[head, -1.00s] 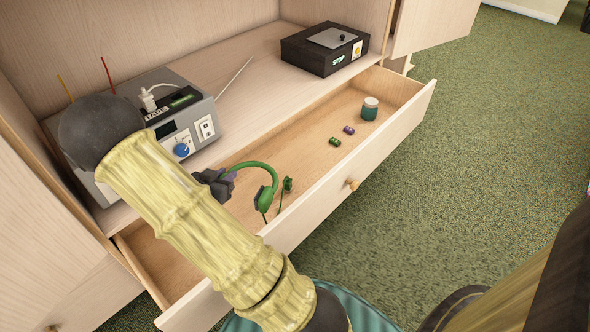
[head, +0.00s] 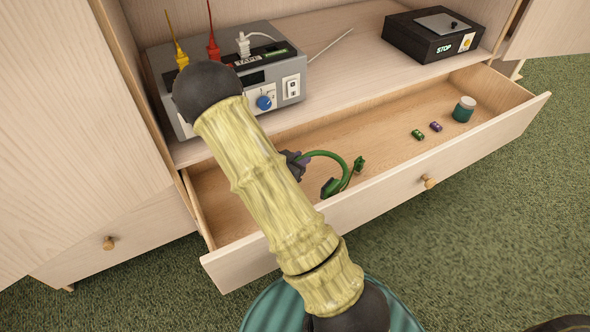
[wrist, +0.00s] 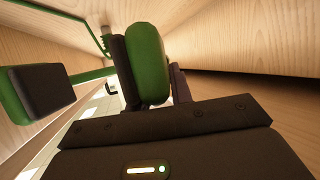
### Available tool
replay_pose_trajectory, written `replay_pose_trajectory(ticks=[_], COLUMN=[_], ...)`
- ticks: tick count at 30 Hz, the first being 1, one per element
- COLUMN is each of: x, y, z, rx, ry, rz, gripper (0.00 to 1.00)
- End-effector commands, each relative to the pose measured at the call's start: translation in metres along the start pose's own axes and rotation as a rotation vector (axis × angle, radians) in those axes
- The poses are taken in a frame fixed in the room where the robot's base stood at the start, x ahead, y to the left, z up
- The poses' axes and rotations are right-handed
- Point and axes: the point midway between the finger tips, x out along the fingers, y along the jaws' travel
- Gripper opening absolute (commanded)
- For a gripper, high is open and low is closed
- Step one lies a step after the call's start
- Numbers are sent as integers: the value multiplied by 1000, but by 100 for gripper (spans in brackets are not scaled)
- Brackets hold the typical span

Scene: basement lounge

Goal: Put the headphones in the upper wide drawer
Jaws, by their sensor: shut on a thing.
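The green headphones (head: 350,164) are in the left half of the open wide drawer (head: 405,193), seen within its walls. My gripper (head: 297,165) is partly hidden behind my arm in the head view. In the wrist view my gripper (wrist: 152,80) is shut on one green ear cup (wrist: 148,55) of the headphones. The other ear cup (wrist: 40,92), with a dark pad, hangs off to the left there. I cannot tell whether the headphones touch the drawer floor.
In the drawer's right half are a teal jar with a pale lid (head: 464,109), a green battery-like piece (head: 417,134) and a purple one (head: 436,126). Above stand a grey device (head: 290,89) with leads and a black box (head: 432,38). The drawer floor between is clear.

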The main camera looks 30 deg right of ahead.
Motion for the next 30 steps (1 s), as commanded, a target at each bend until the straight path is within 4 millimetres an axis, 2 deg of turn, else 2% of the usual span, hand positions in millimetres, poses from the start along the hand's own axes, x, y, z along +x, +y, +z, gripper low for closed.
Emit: replay_pose_trajectory(ticks=[1, 3, 8, 20, 23, 28, 30], x=[7, 13, 21, 23, 28, 39, 41], y=[0, 0, 0, -2, -12, -41, -37], z=[17, 31, 51, 52, 52, 49, 57], rx=[-1, -3, 0, 3, 6, 7, 0], ry=[1, 1, 1, 1, 3, 3, 1], rz=[1, 1, 1, 0, -1, -2, 1], gripper=[0, 0, 0, 0, 0, 0, 0])
